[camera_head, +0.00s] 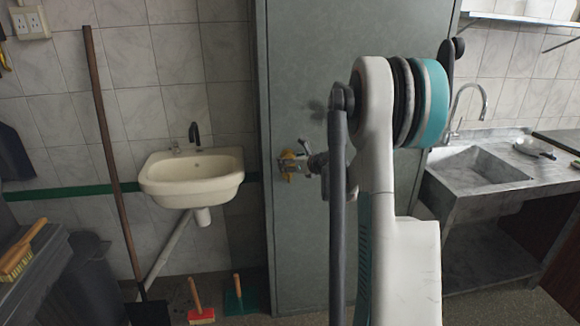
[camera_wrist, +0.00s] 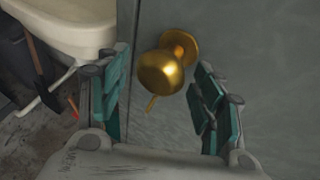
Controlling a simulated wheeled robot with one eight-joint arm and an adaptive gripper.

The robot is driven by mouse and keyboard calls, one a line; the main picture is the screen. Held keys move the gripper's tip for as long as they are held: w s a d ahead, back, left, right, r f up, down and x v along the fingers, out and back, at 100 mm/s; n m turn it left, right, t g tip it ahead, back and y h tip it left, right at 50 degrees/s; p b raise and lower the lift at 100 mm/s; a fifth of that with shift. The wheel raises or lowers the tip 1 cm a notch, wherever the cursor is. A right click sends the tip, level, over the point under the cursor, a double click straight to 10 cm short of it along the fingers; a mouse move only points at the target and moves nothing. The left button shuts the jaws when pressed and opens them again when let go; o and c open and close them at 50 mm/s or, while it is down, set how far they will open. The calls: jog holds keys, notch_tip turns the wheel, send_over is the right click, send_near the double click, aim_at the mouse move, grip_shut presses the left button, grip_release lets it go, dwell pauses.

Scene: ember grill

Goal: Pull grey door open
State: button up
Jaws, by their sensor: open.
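The grey door (camera_head: 305,100) stands in the middle of the head view and looks shut in its frame. It fills much of the wrist view (camera_wrist: 260,50). A round brass knob (camera_wrist: 163,72) sticks out from it. In the head view the knob (camera_head: 288,163) is near the door's left edge. My gripper (camera_wrist: 160,105) is open, its two teal-padded fingers on either side of the knob, which shows between and beyond the fingertips. No contact shows. In the head view my arm hides part of the door, and the gripper (camera_head: 312,162) looks small beside the knob.
A white washbasin (camera_head: 192,180) hangs on the tiled wall left of the door. A long wooden-handled tool (camera_head: 105,130) leans there, with small brushes (camera_head: 200,312) on the floor. A metal sink counter (camera_head: 480,170) stands at the right. Dark bins (camera_head: 95,285) are at lower left.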

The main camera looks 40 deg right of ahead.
jog(key=shift+w+f, duration=0.25)
jog(key=shift+w, duration=0.4)
grip_shut()
jog(key=shift+s, duration=0.1)
